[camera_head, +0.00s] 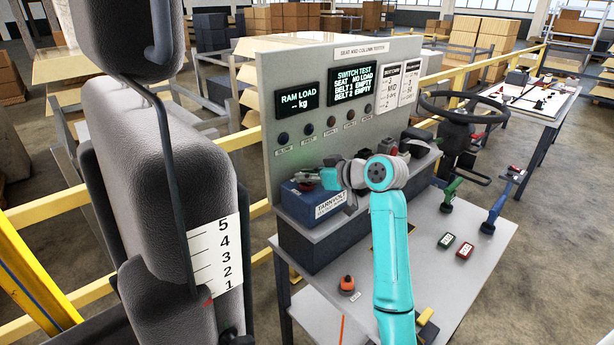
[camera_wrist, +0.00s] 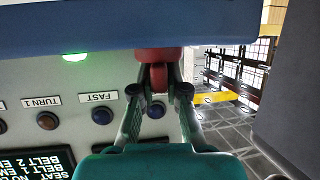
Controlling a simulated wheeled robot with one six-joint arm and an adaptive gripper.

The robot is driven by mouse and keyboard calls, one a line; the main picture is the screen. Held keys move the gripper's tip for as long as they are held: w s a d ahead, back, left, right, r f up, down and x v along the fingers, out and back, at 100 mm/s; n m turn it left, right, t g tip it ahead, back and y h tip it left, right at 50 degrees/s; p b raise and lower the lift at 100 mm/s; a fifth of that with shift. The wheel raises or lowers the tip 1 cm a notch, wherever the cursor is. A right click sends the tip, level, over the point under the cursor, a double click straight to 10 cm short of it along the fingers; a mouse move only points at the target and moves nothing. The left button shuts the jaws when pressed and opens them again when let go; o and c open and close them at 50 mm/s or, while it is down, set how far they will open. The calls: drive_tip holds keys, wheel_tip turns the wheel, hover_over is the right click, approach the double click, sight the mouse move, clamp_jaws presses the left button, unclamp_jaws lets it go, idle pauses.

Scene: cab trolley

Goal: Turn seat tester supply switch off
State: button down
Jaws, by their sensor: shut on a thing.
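The seat tester supply is a blue box (camera_head: 299,201) with a white TARNVOLT label, on a dark block at the left of the bench. Its blue side fills the top of the wrist view (camera_wrist: 70,25). A red switch handle (camera_wrist: 152,56) sticks out from it there. My gripper (camera_wrist: 158,84) is shut on this red handle, one finger on each side. A green lamp (camera_wrist: 75,57) is lit beside the box in the wrist view.
The grey tester panel (camera_head: 290,165) stands close behind my gripper, with dark displays and a row of buttons. A black seat (camera_head: 170,190) stands at the left. A steering wheel (camera_head: 464,108) is at the right. Hand tools and small boxes lie on the bench (camera_head: 430,285).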

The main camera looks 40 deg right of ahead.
drive_tip(key=n+g+y, duration=0.1)
drive_tip(key=n+y, duration=0.2)
drive_tip(key=y, duration=0.1)
drive_tip(key=shift+n, duration=0.3)
drive_tip(key=n+g+y, duration=0.4)
drive_tip(key=shift+n, duration=0.3)
drive_tip(key=shift+g, duration=0.3)
drive_tip(key=c, duration=1.2)
unclamp_jaws()
drive_tip(key=v, duration=1.2)
drive_tip(key=shift+f, duration=0.15)
drive_tip(key=shift+o, duration=0.3)
